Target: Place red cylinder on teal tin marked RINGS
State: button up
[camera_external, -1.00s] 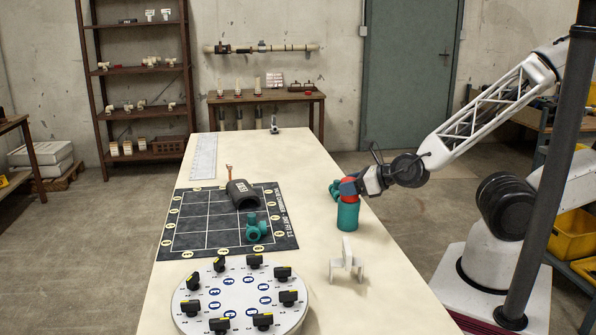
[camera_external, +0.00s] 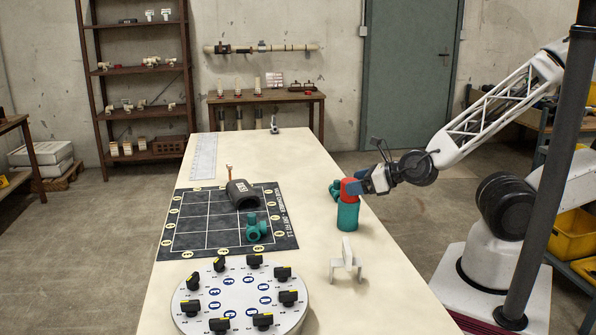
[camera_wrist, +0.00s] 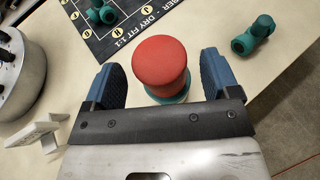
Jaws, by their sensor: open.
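The red cylinder (camera_external: 350,189) stands upright on top of the teal tin (camera_external: 347,217), near the right edge of the table. In the wrist view the red cylinder (camera_wrist: 161,66) hides most of the tin, whose teal rim (camera_wrist: 170,97) shows below it. The tin's marking cannot be read. My gripper (camera_wrist: 160,85) is open, with one blue-padded finger on each side of the red cylinder and gaps between. In the external view my gripper (camera_external: 366,187) is at the cylinder's right side.
A teal fitting (camera_external: 335,190) lies just behind the tin. A white bracket (camera_external: 346,262) stands in front of it. A black gridded mat (camera_external: 220,225) with a teal fitting (camera_external: 256,229) and a dark pipe piece (camera_external: 243,195) lies left. A round dial plate (camera_external: 240,295) is at the front.

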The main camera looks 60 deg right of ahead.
jog(key=v, duration=0.9)
jog(key=shift+s+r, duration=0.25)
jog(key=shift+s, duration=0.05)
jog(key=shift+d, duration=0.15)
dwell(0.5)
jog(key=d+r+m+g+h, duration=0.4)
jog(key=d+m, duration=0.4)
jog(key=m, duration=0.5)
jog(key=d+r+m+g+h, duration=0.35)
jog(key=d+r+m, duration=0.35)
jog(key=m, duration=0.6)
jog(key=r+m+g+y, duration=0.1)
jog(key=m, duration=0.3)
jog(key=s+a+r+m+g+y, duration=0.1)
jog(key=m+y, duration=0.1)
jog(key=m, duration=0.2)
jog(key=r+m+g+y, duration=0.1)
jog(key=r+m+y, duration=0.1)
jog(key=m, duration=0.2)
jog(key=shift+s+a+r, duration=0.1)
jog(key=shift+s+a, duration=0.05)
jog(key=shift+a, duration=0.05)
